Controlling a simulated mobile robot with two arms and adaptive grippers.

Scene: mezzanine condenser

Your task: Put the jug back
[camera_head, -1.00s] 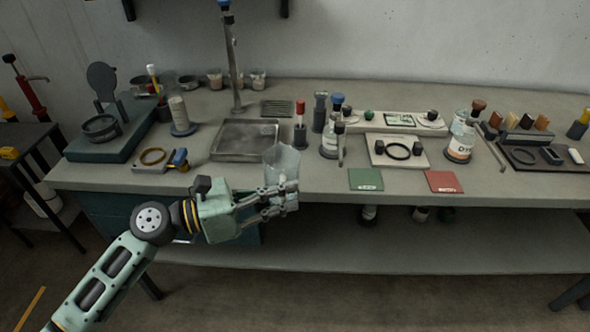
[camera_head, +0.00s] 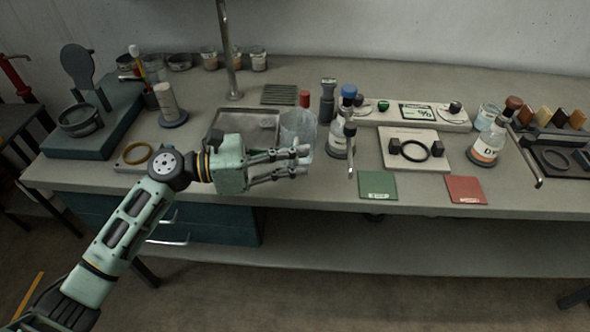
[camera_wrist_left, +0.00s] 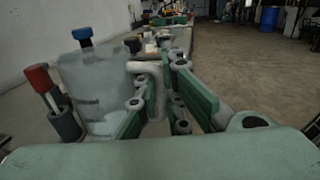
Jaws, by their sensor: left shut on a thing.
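The jug (camera_head: 299,128) is a clear, translucent vessel. In the head view it stands upright at my left gripper (camera_head: 296,163), at the right end of the metal tray (camera_head: 232,126). My gripper's fingers are shut on it and cover its lower part, so I cannot tell whether its base touches anything. In the left wrist view the jug (camera_wrist_left: 95,88) fills the left side, and its handle (camera_wrist_left: 155,85) is between the fingers of the gripper (camera_wrist_left: 160,100). My right gripper is not in view.
Right of the jug stand a blue-capped bottle (camera_head: 340,135) and a dark-topped container (camera_head: 327,100). A green card (camera_head: 378,186) and a red card (camera_head: 466,189) lie near the front edge. A metal post (camera_head: 228,55) rises behind the tray.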

